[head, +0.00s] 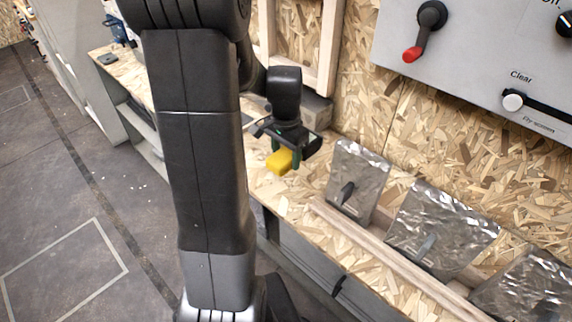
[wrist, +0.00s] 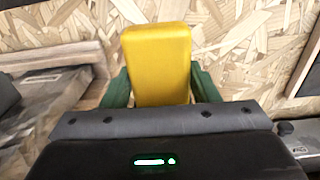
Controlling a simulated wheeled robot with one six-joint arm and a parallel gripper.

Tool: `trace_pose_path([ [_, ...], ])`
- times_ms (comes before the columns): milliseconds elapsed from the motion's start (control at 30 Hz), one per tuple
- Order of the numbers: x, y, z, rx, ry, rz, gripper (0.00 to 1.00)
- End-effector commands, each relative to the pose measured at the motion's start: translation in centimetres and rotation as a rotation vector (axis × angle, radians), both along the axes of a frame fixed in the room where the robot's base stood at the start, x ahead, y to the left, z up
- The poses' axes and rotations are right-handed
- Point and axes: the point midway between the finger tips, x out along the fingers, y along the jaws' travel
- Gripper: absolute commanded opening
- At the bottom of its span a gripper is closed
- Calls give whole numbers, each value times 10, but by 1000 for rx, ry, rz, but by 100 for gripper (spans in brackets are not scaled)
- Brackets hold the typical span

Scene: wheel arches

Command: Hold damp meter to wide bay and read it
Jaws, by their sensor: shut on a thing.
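The damp meter shows as a yellow block (head: 280,161) in my gripper (head: 287,155). In the wrist view its plain yellow back (wrist: 157,62) stands between the two green fingers, and no display on it can be read. My gripper is shut on it and holds it above the chipboard bench, close to the chipboard wall. Several foil-covered panels with dark handles lean in a row to the right, the nearest to the gripper being the left panel (head: 357,183). I cannot tell which bay is the wide one.
A wooden rail (head: 395,262) runs along the front of the foil panels. A grey control panel (head: 455,55) with a red-knobbed lever (head: 412,54) is on the wall above. A timber frame (head: 328,50) stands behind my gripper. Open floor (head: 60,190) lies to the left.

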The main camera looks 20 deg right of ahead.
Motion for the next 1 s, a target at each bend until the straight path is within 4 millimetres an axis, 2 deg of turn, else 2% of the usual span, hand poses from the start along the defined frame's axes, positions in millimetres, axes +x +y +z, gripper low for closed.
trace_pose_path([
  [200,0,0,27,-1,0,0,36],
  [700,0,0,77,-1,-1,0,36],
  [833,0,0,86,-1,0,0,36],
  [1000,0,0,85,0,0,0,36],
])
